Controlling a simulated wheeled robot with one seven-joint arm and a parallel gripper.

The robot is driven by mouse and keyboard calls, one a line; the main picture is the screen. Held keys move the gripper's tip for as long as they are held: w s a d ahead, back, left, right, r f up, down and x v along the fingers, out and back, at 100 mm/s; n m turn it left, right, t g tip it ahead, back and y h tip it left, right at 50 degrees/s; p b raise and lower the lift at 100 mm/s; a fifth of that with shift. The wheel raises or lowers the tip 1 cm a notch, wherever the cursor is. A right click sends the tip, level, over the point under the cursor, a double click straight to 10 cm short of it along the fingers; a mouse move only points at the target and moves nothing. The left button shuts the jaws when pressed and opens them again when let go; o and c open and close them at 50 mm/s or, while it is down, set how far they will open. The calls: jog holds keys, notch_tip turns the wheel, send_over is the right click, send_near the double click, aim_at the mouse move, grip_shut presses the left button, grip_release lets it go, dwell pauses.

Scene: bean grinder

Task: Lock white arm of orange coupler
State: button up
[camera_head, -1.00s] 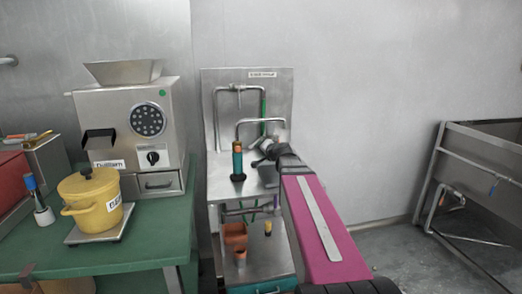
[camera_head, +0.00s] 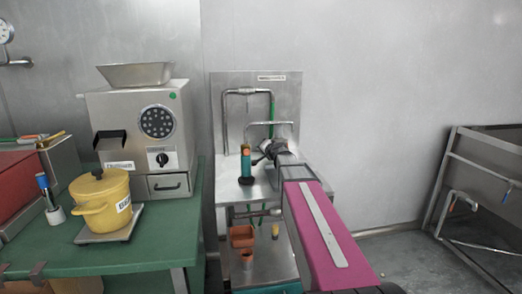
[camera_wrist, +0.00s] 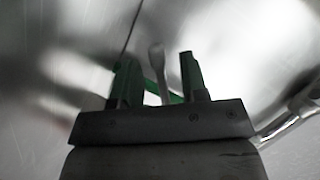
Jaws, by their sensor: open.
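My gripper (camera_head: 270,152) is at the end of my outstretched arm, in front of the steel back panel in the head view. In the wrist view its two dark green fingers (camera_wrist: 158,72) stand apart. A pale grey-white lever with a rounded end (camera_wrist: 157,58) shows between the fingers, with no clear contact; I cannot tell whether it is the coupler's white arm. A green strip (camera_wrist: 172,97) runs behind it. I cannot make out the orange coupler clearly; my arm may hide it in the head view. A teal and orange upright cylinder (camera_head: 246,160) stands left of my gripper.
Metal pipes (camera_head: 226,112) and a green hose rise against the back panel (camera_head: 258,92). A pale pipe (camera_wrist: 285,122) passes right of my gripper. The grinder (camera_head: 140,130) and yellow pot (camera_head: 101,207) are on the green table at left. A steel sink (camera_head: 490,170) stands right.

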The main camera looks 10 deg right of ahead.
jog(key=shift+w+a+f, duration=0.15)
jog(key=shift+w+a, duration=0.1)
jog(key=shift+w, duration=0.35)
grip_shut()
jog(key=shift+d+f+n, duration=0.2)
jog(key=shift+f+n, duration=0.1)
jog(key=shift+n, duration=0.3)
grip_release()
